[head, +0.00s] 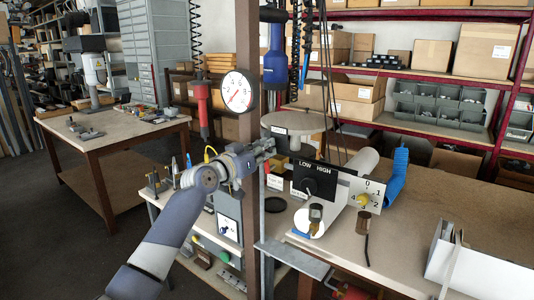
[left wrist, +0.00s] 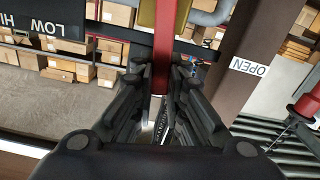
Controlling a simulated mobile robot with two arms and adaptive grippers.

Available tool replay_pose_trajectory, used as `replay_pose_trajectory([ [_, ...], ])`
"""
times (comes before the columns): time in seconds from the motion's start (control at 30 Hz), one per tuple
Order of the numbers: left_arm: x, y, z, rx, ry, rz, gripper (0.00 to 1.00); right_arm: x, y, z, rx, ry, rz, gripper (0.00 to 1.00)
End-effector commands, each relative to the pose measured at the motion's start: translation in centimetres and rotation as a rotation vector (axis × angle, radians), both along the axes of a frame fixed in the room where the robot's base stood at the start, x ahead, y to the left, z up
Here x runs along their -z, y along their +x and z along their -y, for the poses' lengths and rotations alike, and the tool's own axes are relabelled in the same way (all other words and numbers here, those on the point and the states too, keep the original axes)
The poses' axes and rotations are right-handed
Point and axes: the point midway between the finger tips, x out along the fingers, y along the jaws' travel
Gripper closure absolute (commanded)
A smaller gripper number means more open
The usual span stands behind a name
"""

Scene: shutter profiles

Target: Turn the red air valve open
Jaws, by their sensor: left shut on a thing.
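The red valve lever (left wrist: 163,45) runs down from the top of the left wrist view, between my left gripper's fingers. My left gripper (left wrist: 161,82) is shut on it. A yellowish part (left wrist: 147,14) shows beside the lever's upper end. A white OPEN label (left wrist: 248,66) is on the brown post to the right of the lever. In the head view my left gripper (head: 262,149) is at the brown post, below the round gauge; the lever cannot be made out there. My right gripper is not in view.
The round gauge (head: 237,92) is on the brown post (head: 247,45). A red hanging tool (head: 202,108) is left of it. Right of the gripper are a black LOW/HIGH panel (head: 317,181) and a white dial plate (head: 364,196) at the workbench (head: 440,199).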

Motion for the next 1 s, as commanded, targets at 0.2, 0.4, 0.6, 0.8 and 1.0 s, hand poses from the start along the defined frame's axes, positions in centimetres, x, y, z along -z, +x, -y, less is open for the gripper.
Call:
replay_pose_trajectory([
  [0.2,0.5,0.6,-0.8,0.0,-0.135,-0.099,1.0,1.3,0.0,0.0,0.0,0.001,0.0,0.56],
  [0.4,0.8,1.1,-1.5,0.0,-0.245,-0.179,1.0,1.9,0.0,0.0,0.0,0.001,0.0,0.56],
  [0.6,1.1,1.4,-1.9,0.0,-0.321,-0.234,1.0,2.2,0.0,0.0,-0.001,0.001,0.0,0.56],
  [0.8,1.2,1.5,-2.1,-0.001,-0.357,-0.261,1.0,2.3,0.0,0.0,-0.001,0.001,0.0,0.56],
  [1.0,1.2,1.6,-2.2,-0.001,-0.365,-0.267,1.0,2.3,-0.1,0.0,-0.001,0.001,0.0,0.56],
])
